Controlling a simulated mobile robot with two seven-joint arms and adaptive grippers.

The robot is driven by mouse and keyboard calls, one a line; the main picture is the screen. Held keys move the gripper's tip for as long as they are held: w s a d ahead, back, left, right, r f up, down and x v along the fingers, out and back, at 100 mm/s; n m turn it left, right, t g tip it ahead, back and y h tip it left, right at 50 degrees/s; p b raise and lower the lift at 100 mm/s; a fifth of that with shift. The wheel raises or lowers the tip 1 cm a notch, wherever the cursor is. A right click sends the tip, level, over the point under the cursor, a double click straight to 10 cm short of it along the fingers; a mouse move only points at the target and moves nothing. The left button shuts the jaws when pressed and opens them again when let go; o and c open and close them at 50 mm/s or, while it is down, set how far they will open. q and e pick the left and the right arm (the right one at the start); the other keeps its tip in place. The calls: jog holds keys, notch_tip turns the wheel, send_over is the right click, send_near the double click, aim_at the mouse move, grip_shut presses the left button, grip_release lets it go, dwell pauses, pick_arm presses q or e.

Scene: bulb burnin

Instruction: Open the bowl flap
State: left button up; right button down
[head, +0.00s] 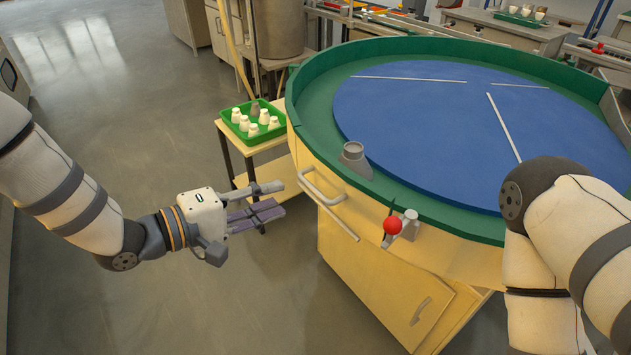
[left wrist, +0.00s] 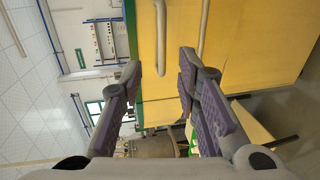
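The large round bowl (head: 305,115) has a green rim, a blue disc inside and a yellow outer wall. On the wall facing me is a pale metal handle (head: 322,192) with a thin bar running below it. To its right, a red ball knob (head: 392,225) sits by a grey bracket at the rim. My left gripper (head: 277,199) is open and empty, left of the handle and apart from it. In the left wrist view pale bars (left wrist: 204,35) on the yellow wall lie beyond the open fingers. My right arm crosses the bowl's right side; its gripper is out of view.
A green tray (head: 283,133) with several white bulb-like pieces stands on a small side table (head: 240,150) left of the bowl. A grey cup-like fitting (head: 354,152) sits inside the rim. A yellow cabinet door (head: 375,290) is below. The floor at left is clear.

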aim_at(311, 185)
pick_arm(q)
jog(key=x, duration=0.9)
jog(key=shift+w+d+f, duration=0.15)
jog(key=shift+d, duration=0.1)
jog(key=shift+c, duration=0.6)
grip_shut()
